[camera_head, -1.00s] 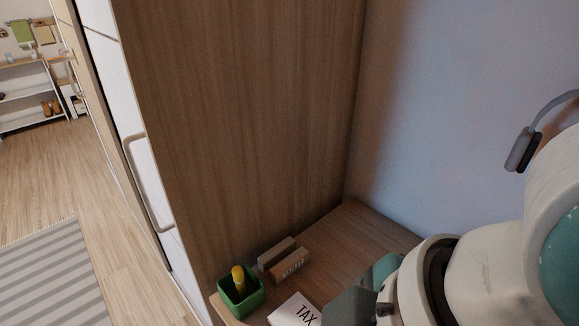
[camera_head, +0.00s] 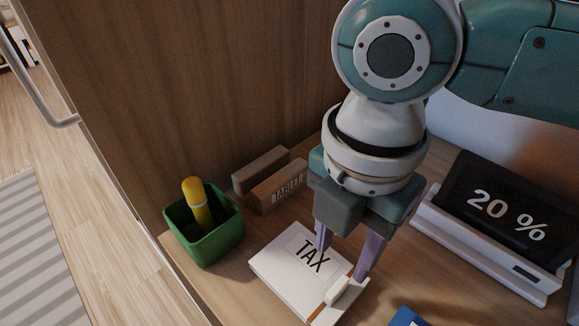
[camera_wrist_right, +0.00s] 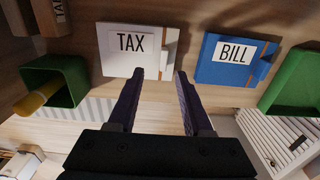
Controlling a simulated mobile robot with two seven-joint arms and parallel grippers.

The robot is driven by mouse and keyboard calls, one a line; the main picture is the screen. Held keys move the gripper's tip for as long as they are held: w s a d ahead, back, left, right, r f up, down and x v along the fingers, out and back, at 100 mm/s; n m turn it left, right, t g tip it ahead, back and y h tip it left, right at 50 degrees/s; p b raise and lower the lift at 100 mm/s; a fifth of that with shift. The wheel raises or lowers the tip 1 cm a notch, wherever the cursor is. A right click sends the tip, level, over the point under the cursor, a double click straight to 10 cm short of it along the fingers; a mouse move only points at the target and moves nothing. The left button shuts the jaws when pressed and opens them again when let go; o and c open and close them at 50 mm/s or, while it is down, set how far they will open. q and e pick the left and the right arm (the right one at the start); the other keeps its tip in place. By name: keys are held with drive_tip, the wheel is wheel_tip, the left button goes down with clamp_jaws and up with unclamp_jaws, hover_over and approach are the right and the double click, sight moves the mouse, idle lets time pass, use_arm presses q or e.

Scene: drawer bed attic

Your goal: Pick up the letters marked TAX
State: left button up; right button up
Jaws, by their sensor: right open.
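The letters marked TAX (camera_head: 283,262) are a white stack with a black TAX label and a light clip at the right end, lying flat on the wooden desk. They also show at the top of the right wrist view (camera_wrist_right: 116,62). My right gripper (camera_head: 343,262) is open and empty, pointing down above the clip end of the stack, its purple fingers apart. In the right wrist view its fingertips (camera_wrist_right: 159,74) are spread near the clip end of the stack. Whether they touch it I cannot tell. My left gripper is not in view.
A green cup (camera_head: 206,236) with a yellow object stands left of the letters. A wooden TABLET stand (camera_head: 277,187) is behind. A tablet reading 20 % (camera_head: 503,222) stands at right. Blue BILL letters (camera_wrist_right: 231,60) and another green container (camera_wrist_right: 294,84) lie to the right.

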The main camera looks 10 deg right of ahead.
sight(345, 278)
drive_tip(key=f, duration=0.3)
drive_tip(key=d+f+b, duration=0.1)
drive_tip(key=f, duration=0.2)
drive_tip(key=shift+d+f, duration=0.2)
drive_tip(key=shift+f, duration=0.1)
clamp_jaws()
idle(1.1)
